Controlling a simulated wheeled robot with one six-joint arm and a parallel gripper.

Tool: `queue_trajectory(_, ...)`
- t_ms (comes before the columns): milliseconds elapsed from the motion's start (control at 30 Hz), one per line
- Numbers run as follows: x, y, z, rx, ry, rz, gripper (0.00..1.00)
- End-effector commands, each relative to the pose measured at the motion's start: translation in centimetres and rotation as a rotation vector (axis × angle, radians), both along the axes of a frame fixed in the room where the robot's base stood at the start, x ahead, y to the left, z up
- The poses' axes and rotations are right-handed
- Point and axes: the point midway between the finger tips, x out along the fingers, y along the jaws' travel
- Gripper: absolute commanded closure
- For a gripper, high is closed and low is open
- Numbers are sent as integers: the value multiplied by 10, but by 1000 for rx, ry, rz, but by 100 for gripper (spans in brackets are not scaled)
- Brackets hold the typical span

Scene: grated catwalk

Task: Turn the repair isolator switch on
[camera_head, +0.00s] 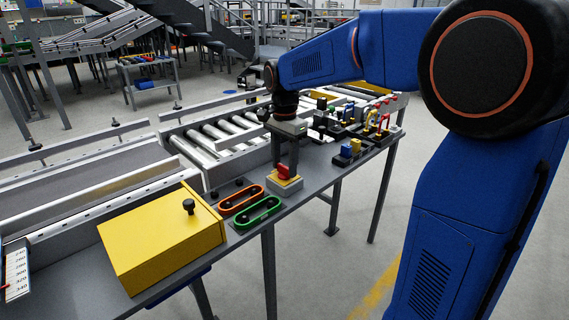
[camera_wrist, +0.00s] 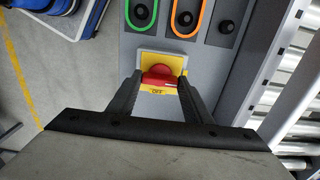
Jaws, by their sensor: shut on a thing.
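The isolator switch is a grey box with a yellow top plate and a red rotary handle (camera_head: 284,172), standing on the grey bench. In the wrist view, the red handle (camera_wrist: 159,77) lies crosswise on the yellow plate (camera_wrist: 173,61), with the word OFF readable below it. My gripper (camera_head: 286,160) reaches down onto the switch from above. In the wrist view its two dark fingers (camera_wrist: 159,85) stand on either side of the red handle and are shut on it. Part of the handle's sides is hidden by the fingers.
Green (camera_head: 257,212) and orange (camera_head: 241,199) oval frames with black knobs lie beside the switch. A yellow box (camera_head: 163,238) with a black knob is to the left. Padlocks and small holders (camera_head: 356,150) stand to the right. A roller conveyor (camera_head: 215,135) runs behind the bench.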

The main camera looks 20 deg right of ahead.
Motion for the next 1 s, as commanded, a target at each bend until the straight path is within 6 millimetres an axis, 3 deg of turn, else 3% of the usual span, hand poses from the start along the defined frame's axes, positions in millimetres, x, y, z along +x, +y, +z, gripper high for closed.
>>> queue_trajectory(467,0,0,1,0,-2,-13,77)
queue_trajectory(500,0,0,0,0,-2,-13,48)
queue_trajectory(567,0,0,0,0,-1,-13,36)
queue_trajectory(1000,0,0,10,0,-1,-12,36)
